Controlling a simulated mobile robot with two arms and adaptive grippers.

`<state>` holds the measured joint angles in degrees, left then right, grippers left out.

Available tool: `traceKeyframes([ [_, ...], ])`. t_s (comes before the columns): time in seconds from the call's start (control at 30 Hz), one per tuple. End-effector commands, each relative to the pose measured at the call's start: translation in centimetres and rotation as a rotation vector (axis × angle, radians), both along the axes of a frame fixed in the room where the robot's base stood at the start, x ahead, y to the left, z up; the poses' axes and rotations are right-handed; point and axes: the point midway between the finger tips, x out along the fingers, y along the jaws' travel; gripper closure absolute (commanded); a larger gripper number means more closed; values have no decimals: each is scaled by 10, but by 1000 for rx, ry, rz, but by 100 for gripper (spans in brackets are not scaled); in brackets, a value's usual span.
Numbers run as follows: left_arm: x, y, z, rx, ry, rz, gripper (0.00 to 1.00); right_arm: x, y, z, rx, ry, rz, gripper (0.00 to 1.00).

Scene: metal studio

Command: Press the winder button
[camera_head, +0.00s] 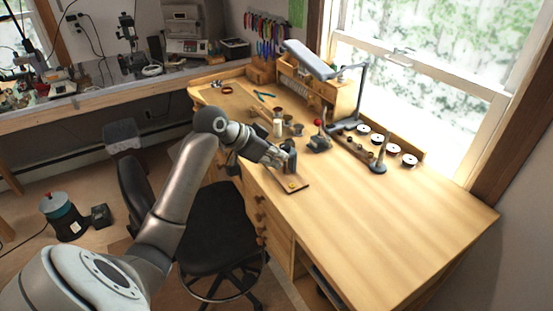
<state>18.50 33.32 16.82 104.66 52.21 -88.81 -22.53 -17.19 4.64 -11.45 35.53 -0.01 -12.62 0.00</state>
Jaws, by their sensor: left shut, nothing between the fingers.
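My left arm comes in from the lower left and reaches over the near edge of the wooden workbench (400,220). My left gripper (289,165) is shut and empty, low over the bench's left part. Just below its fingertips is a flat dark brown board (297,190) with a small yellow round spot. I cannot tell whether the fingers touch it. A small dark device with a red knob (318,141) stands behind and to the right of the gripper. I cannot tell for certain which item is the winder button. My right gripper is not in view.
The right half of the bench is clear. A black chair (215,225) stands under my arm.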

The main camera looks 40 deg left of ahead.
Motion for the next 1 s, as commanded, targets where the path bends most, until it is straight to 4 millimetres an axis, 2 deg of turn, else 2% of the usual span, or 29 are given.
traceKeyframes([
  [0.33,47,-20,-49,-5,3,0,100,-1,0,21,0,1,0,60],
  [0.5,46,-19,-75,-3,4,1,100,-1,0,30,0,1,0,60],
  [0.6,47,-19,-84,-2,2,1,100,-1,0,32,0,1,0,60],
  [1.0,46,-19,-91,0,1,1,100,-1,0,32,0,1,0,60],
])
